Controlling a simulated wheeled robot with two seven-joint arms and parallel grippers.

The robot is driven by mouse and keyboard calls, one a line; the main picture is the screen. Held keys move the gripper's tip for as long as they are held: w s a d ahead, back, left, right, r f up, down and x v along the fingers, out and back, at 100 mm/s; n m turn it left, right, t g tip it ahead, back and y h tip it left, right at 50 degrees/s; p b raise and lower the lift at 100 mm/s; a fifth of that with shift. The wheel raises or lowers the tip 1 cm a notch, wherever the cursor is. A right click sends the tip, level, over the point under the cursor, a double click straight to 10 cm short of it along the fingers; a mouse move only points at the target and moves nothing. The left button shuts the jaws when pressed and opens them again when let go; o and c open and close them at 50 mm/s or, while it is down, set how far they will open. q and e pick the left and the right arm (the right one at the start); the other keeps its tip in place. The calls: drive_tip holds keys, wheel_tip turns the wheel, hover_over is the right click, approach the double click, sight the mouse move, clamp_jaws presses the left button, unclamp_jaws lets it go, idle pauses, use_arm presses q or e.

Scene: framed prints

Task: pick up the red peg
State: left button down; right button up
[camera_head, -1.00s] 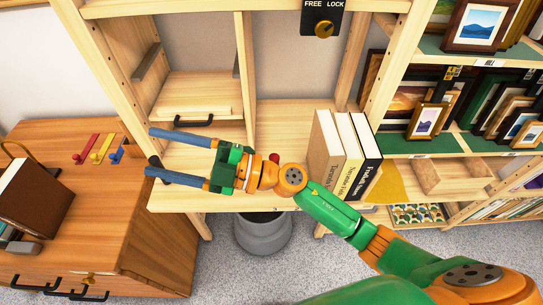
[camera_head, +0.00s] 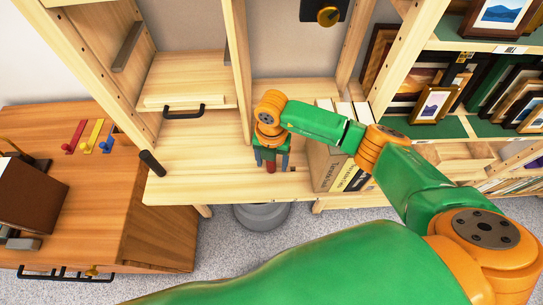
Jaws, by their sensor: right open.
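The red peg (camera_head: 270,167) stands on the pale wooden desk surface of the shelf unit, near the middle of the view. My right gripper (camera_head: 271,163) points down over it, with its blue fingers apart, one on each side of the peg. The peg's upper part is hidden by the gripper, and I cannot tell whether a finger touches it. My left gripper is not in view.
Several upright books (camera_head: 335,165) stand just right of the gripper. An upright wooden divider (camera_head: 238,70) rises behind it to the left. A wooden cabinet (camera_head: 150,225) with coloured tags stands at left.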

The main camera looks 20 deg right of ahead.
clamp_jaws()
drive_tip(key=shift+r, duration=0.1)
